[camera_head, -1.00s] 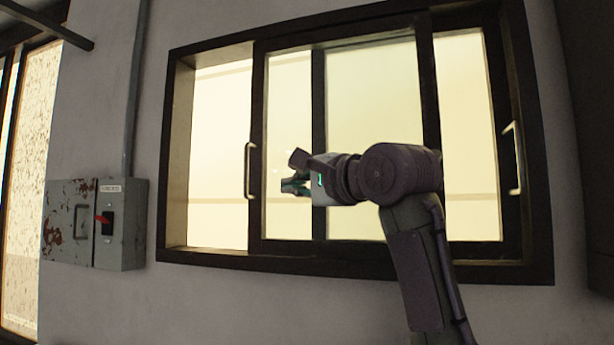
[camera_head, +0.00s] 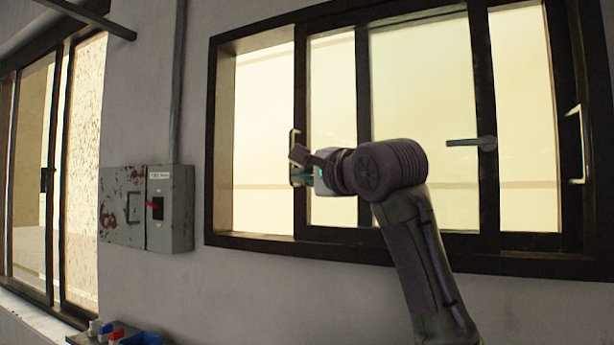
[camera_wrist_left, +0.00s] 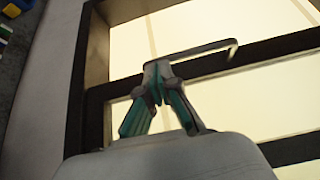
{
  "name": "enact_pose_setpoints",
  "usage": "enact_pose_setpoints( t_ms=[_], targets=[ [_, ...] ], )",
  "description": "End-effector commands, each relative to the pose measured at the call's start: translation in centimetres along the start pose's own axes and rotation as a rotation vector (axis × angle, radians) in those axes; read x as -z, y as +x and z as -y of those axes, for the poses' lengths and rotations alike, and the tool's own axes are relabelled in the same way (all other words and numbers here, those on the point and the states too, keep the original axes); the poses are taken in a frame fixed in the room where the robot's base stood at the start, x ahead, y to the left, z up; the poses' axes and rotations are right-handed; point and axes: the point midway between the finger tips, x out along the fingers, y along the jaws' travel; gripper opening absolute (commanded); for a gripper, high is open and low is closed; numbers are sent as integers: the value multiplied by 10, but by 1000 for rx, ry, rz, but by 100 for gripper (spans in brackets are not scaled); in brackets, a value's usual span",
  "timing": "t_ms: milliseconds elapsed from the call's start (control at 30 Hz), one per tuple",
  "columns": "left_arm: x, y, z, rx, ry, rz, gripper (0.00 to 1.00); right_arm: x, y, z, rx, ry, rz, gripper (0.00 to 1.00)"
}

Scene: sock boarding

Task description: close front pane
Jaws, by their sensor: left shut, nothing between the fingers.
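The front pane's dark frame (camera_head: 301,100) stands right of an open gap at the window's left side. Its pale bar handle (camera_head: 292,140) is on the left stile and also shows in the left wrist view (camera_wrist_left: 205,50). My left gripper (camera_head: 297,178) is at the handle's lower part in the head view. In the left wrist view my left gripper (camera_wrist_left: 157,72) has its fingertips together, at the near end of the handle. I cannot tell whether they touch it. No thing shows between the fingers. My right gripper is not in view.
A lever handle (camera_head: 470,142) and another bar handle (camera_head: 578,150) are on the window's right part. A rusty grey switch box (camera_head: 170,215) hangs on the wall at left. A second window (camera_head: 50,180) is far left. Small coloured items (camera_head: 115,332) lie at the bottom left.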

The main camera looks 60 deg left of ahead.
Motion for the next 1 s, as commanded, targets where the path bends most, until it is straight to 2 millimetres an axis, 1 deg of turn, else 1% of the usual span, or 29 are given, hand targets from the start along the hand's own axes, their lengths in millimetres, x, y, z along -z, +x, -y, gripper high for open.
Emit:
enact_pose_setpoints(
  t_ms=[167, 267, 500, 700, 833, 1000],
  targets=[
    [-18, 24, -2, -1, -6, 3, 0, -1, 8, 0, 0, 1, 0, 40],
    [-32, 46, -2, -2, -7, 3, 0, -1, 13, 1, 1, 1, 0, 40],
    [-71, 103, -2, -1, -7, 3, 0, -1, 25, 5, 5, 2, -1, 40],
    [-95, 141, -2, -1, -4, 1, 0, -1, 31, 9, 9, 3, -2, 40],
    [-105, 157, -1, -1, -2, 0, 0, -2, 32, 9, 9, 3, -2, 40],
    [-112, 167, 0, 1, -1, 0, 0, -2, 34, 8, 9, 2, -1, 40]
  ],
)
